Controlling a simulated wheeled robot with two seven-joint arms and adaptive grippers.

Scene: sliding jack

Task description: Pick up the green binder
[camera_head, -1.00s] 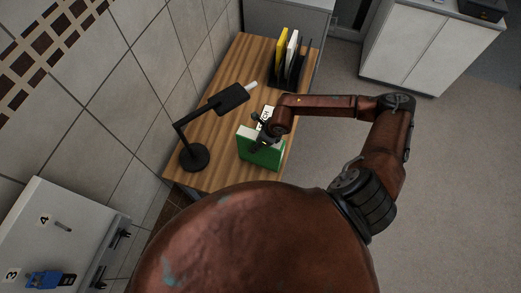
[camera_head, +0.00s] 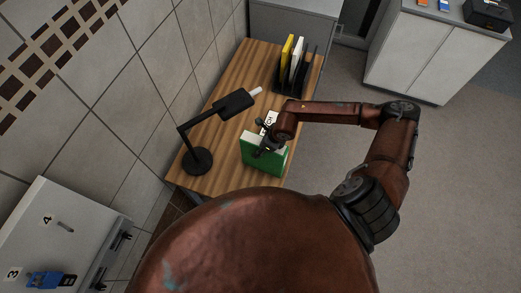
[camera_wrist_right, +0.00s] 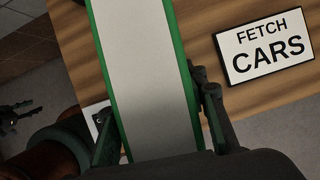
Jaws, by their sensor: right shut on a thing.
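The green binder (camera_head: 264,157) stands upright near the front end of the wooden desk in the head view. In the right wrist view the green binder (camera_wrist_right: 147,70) shows its pale page side between two green covers. My right gripper (camera_head: 264,147) is at the top of the binder, and in the wrist view its fingers (camera_wrist_right: 160,125) sit on both sides of it, shut on it. I cannot tell whether the binder's bottom touches the desk.
A black desk lamp (camera_head: 197,160) stands left of the binder. A black rack (camera_head: 290,85) with yellow and white binders is at the desk's far end. A sign reading "FETCH CARS" (camera_wrist_right: 264,46) lies beside the binder. A white cabinet (camera_head: 418,55) stands at the right.

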